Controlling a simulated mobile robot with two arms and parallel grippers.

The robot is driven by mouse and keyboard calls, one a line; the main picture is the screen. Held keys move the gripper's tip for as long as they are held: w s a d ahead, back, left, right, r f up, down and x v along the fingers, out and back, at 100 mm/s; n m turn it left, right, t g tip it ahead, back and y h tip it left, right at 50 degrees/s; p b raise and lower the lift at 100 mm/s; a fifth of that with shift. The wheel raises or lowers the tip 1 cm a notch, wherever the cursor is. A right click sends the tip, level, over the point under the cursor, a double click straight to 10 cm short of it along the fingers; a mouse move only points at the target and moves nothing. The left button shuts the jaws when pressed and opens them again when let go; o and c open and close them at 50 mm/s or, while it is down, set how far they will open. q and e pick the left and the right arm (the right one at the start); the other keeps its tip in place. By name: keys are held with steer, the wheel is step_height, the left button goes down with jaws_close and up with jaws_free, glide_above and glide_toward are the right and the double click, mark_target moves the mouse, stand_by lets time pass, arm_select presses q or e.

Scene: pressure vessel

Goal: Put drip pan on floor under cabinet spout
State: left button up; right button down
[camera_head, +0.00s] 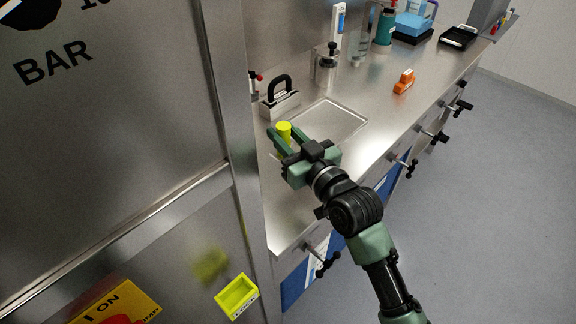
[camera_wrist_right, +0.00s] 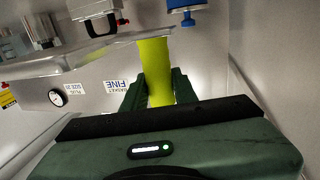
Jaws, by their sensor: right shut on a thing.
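My right gripper (camera_head: 279,143) is shut on a yellow-green cylindrical thing (camera_head: 284,128) over the near left part of the steel counter. In the right wrist view the same thing (camera_wrist_right: 154,72) stands out between the green fingers. A shallow rectangular metal pan or tray (camera_head: 338,121), perhaps the drip pan, lies on the counter just beyond the gripper. The large steel cabinet (camera_head: 120,120) fills the left of the head view. I cannot make out its spout. My left gripper is not in view.
A block with a black handle (camera_head: 280,100), a metal canister (camera_head: 326,66) and an orange item (camera_head: 404,81) stand on the counter. A yellow-green bin (camera_head: 237,296) is on the cabinet front. Black-handled valves (camera_head: 407,166) jut from the counter front. Grey floor (camera_head: 490,210) is clear at right.

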step_height(320, 180, down, 10)
steer(key=shift+f, duration=0.1)
stand_by(0.4)
steer(key=c, duration=1.1)
jaws_free()
steer(key=shift+f, duration=0.15)
